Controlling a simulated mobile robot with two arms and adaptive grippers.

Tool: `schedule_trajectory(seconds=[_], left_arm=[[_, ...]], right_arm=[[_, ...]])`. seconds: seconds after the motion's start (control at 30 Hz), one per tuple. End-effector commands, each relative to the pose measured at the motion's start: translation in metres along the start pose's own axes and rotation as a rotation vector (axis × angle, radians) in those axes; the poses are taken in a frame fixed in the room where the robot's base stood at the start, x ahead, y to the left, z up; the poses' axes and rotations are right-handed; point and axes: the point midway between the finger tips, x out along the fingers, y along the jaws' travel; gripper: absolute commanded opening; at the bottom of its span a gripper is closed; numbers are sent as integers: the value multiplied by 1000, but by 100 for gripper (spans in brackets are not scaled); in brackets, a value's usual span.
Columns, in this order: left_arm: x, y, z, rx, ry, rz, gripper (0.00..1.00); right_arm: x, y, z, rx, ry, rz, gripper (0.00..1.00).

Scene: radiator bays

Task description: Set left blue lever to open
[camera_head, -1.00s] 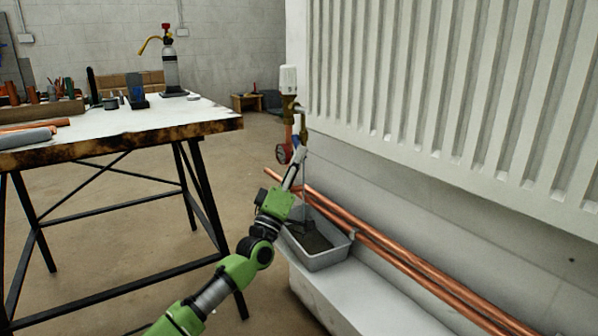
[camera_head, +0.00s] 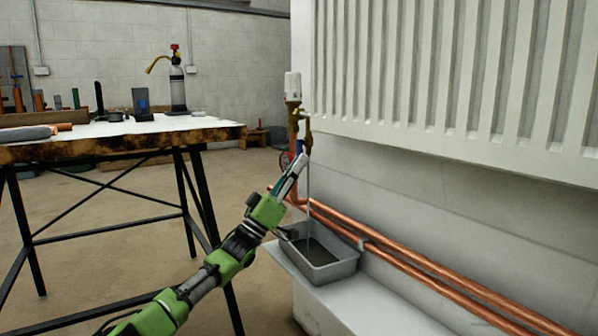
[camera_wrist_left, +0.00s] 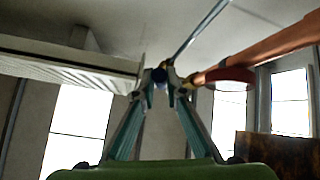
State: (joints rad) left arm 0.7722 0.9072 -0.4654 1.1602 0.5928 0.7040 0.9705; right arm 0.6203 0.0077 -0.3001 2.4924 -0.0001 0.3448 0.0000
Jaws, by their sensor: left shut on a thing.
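The blue lever (camera_head: 299,147) sits on the brass valve (camera_head: 307,137) below the radiator. Only a small part of it shows in the head view. My left gripper (camera_head: 302,158) reaches up to it from the lower left. In the left wrist view, the fingertips (camera_wrist_left: 160,76) are shut on the dark blue lever (camera_wrist_left: 159,74). The lever's angle is hard to tell because the fingers cover most of it. A thin stream (camera_head: 309,195) runs from the valve down to a grey tray (camera_head: 335,272). My right gripper is not in view.
Copper pipes (camera_head: 400,262) run along the wall past the tray. The radiator (camera_head: 440,80) overhangs on the right. A workbench (camera_head: 120,140) stands left, with open floor between.

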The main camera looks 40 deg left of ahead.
Motion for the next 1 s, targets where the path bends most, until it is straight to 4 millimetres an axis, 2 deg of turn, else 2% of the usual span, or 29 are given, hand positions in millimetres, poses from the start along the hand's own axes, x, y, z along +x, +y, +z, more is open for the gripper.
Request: schedule_trajectory(seconds=[0.53, 0.57, 0.6, 1.0], left_arm=[[-2, -1, 3, 19, -11, 20, 0], [-2, -1, 3, 19, -11, 20, 14], [-2, -1, 3, 19, -10, 20, 19], [-6, -2, 1, 19, -7, 18, 19]], right_arm=[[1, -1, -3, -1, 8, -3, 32], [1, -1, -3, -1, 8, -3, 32], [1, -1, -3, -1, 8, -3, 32], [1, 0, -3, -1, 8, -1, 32]])
